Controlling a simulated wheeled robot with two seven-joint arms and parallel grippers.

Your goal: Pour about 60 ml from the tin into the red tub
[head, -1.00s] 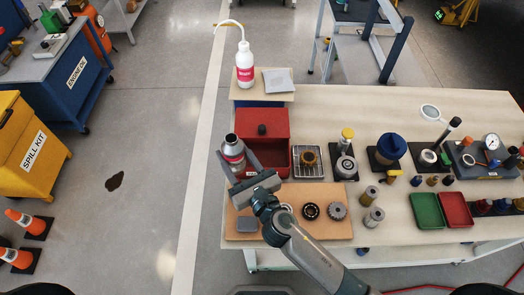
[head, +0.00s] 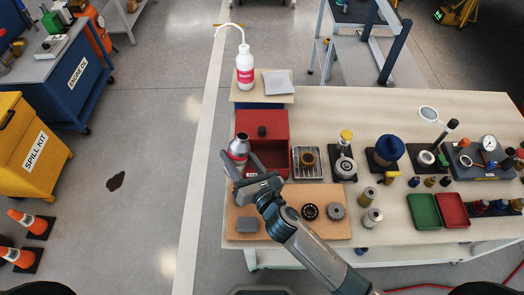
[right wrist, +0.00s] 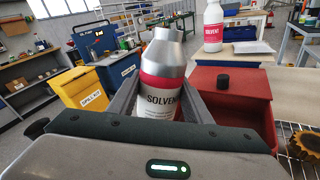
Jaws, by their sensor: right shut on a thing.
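The tin (head: 238,146) is a silver can with a red and white label reading SOLVENT. No stream of liquid shows. The red tub (head: 280,158) has a flat red top with a black knob at its back and a dark opening at its front. The tub also shows at the right in the right wrist view (right wrist: 232,100). My left gripper is out of view.
A white bottle with a bent spout (head: 245,66) stands behind the tub. A wire tray with a brown part (head: 308,160) is close on its right. A brown board (head: 300,228) with round metal parts lies in front.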

